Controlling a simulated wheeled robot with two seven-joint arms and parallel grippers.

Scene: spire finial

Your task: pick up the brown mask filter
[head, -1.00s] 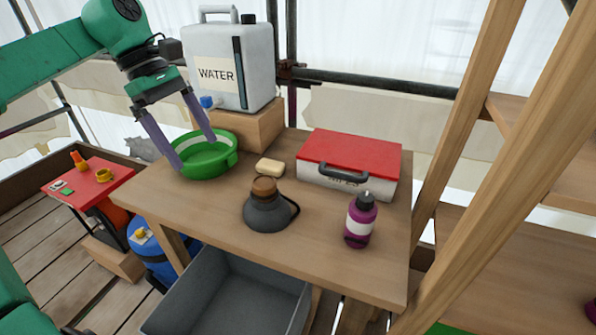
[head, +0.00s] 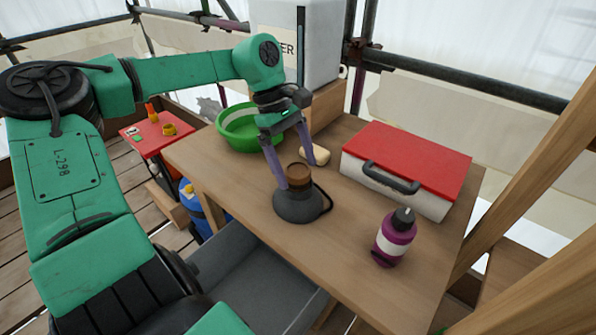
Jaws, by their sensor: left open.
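The brown mask filter (head: 299,173) is a short round cap on top of the dark grey mask (head: 297,207), which stands on the wooden table with a strap loop at its right. My left gripper (head: 297,175) is open and points down at the filter. One purple finger shows at the filter's left side, the other at its upper right. The fingers flank the filter in the picture, but I cannot tell whether they touch it. My right gripper is not in view.
A tan soap-like block (head: 317,155) lies just behind the mask. A green basin (head: 238,133) stands behind left, a red-lidded case (head: 407,160) to the right, a purple bottle (head: 394,240) in front right. The wooden table (head: 340,235) is bare between mask and bottle.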

